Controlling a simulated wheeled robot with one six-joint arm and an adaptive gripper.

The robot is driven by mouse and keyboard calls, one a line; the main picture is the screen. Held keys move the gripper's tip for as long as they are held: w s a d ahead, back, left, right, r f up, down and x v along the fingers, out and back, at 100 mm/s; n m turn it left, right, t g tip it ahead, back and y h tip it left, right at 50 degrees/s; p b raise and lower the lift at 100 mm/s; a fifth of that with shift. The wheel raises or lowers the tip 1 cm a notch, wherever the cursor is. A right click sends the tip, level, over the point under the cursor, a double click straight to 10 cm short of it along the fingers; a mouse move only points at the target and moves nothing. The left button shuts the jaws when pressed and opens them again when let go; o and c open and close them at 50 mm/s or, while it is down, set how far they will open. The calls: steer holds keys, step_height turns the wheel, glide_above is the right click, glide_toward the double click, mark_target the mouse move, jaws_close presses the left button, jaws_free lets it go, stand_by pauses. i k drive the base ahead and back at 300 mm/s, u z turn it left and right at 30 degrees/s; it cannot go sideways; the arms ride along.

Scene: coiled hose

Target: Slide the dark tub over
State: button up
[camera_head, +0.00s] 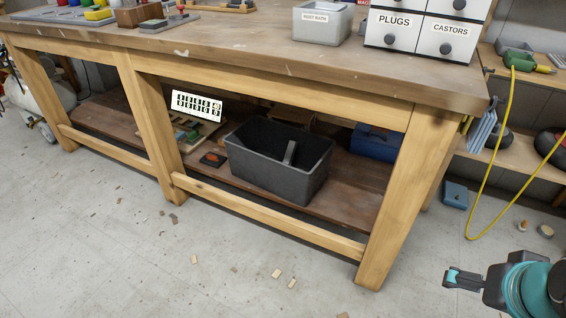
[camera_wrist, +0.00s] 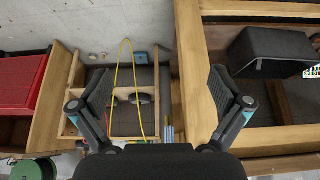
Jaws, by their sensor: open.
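The dark tub (camera_head: 262,175) sits upright on the lower shelf (camera_head: 345,192) of the wooden workbench, behind the front rail. It is open-topped with a dark handle or divider showing inside. In the wrist view the dark tub (camera_wrist: 268,48) shows at the upper right, beyond the right finger. My gripper (camera_head: 455,279) is at the lower right of the head view, outside the bench and well apart from the tub. In the wrist view my gripper (camera_wrist: 162,84) has its two fingers spread wide with nothing between them.
A bench leg (camera_head: 398,205) stands between my gripper and the tub. A low front rail (camera_head: 265,222) runs along the shelf. A blue box (camera_head: 376,143) stands right of the tub, and a small orange-black item (camera_head: 212,160) lies left of it. A yellow hose (camera_head: 495,150) hangs at the right.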

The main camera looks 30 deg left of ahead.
mark_target(256, 150)
steer(key=z, duration=2.6)
steer(key=k, duration=2.1)
steer(key=u, duration=1.55)
